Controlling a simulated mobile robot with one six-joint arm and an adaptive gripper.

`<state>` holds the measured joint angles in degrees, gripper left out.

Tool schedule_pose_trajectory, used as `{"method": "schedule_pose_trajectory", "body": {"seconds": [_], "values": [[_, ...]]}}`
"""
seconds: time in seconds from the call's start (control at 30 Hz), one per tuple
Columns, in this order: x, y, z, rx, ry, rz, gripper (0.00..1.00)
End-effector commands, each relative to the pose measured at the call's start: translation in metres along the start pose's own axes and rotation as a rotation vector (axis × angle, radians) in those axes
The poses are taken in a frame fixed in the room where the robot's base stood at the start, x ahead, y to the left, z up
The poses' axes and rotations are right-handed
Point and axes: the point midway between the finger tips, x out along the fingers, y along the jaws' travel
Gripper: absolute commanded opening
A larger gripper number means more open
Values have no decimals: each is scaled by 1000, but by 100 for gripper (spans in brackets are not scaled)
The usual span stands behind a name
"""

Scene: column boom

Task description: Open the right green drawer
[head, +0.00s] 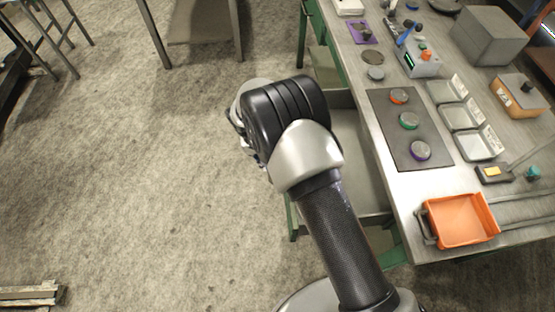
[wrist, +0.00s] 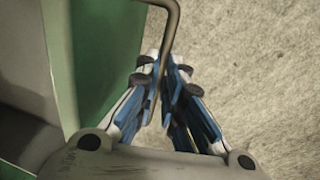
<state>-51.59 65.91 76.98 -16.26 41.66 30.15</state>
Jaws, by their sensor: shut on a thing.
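The green drawer is pulled out from under the bench; its grey interior (head: 352,135) shows beside my arm in the head view, and a strip of its green front (head: 292,218) shows below my wrist. In the wrist view the green front (wrist: 108,45) stands at the left. A thin brass-coloured bar handle (wrist: 172,25) comes down from the top between my fingers. My gripper (wrist: 163,75) is shut on this handle with its blue-sided fingers. In the head view my wrist hides the handle and most of the gripper.
The grey bench top (head: 400,195) holds an orange tray (head: 458,220), a dark mat (head: 385,110) with coloured knobs, several pale trays and a grey box (head: 490,36). Another table (head: 200,25) stands at the top.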

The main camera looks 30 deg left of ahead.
Motion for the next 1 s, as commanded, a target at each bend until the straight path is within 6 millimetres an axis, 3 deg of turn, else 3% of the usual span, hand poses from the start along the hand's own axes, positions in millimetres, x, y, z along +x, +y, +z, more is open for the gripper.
{"method": "schedule_pose_trajectory", "body": {"seconds": [0.37, 0.4, 0.7, 1.0], "values": [[1, -3, 2, 0, -4, 0, 0], [1, -3, 2, 0, -4, 0, 9], [0, -3, 1, 0, -2, 0, 29], [0, -2, 0, 0, -1, 0, 30]]}}
